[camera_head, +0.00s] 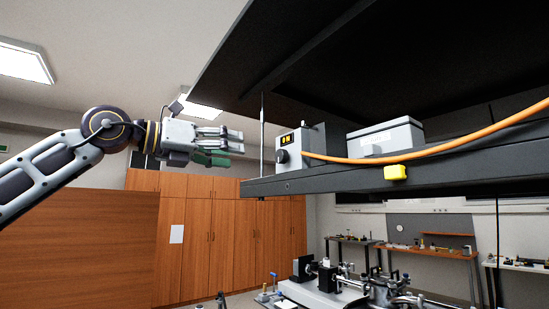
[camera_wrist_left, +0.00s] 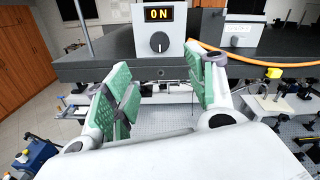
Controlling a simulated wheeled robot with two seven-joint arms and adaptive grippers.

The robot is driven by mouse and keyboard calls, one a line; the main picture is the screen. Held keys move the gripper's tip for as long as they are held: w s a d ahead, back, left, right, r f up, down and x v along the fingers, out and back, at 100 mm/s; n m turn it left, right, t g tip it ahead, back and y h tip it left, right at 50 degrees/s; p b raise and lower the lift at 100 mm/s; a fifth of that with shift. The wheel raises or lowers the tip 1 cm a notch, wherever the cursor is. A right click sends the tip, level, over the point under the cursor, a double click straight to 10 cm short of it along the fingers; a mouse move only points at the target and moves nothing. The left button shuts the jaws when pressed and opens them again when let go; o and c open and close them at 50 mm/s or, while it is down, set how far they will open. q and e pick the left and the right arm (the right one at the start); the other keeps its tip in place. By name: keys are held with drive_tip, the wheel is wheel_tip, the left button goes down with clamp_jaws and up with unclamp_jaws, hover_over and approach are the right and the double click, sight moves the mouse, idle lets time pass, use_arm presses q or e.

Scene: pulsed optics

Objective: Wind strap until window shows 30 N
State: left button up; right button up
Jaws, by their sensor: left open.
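A pale tensioner box (camera_head: 294,145) stands on the dark shelf's left end in the head view. In the left wrist view the box (camera_wrist_left: 178,22) faces me, and its window (camera_wrist_left: 158,14) reads 0 N. Its dark round knob (camera_wrist_left: 159,42) is below the window and also shows in the head view (camera_head: 282,156). An orange strap (camera_head: 420,151) runs from the box to the right. My left gripper (camera_head: 240,145) is open and empty, left of the knob and apart from it. Its green-padded fingers (camera_wrist_left: 162,75) spread below the knob in the wrist view. My right gripper is not seen.
The shelf (camera_head: 365,182) carries a grey box (camera_head: 385,136) behind the strap and a yellow block (camera_head: 395,173) at its edge. A thin upright rod (camera_head: 262,140) stands between my gripper and the tensioner box. Optics equipment (camera_head: 340,285) sits below. A dark panel hangs overhead.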

sight(279, 158)
use_arm(q)
drive_tip(key=p+x, duration=0.4)
drive_tip(key=x, duration=0.9)
drive_tip(key=shift+w+d, duration=0.1)
drive_tip(key=shift+d, duration=0.05)
drive_tip(key=shift+c, duration=0.4)
drive_tip(key=c, duration=1)
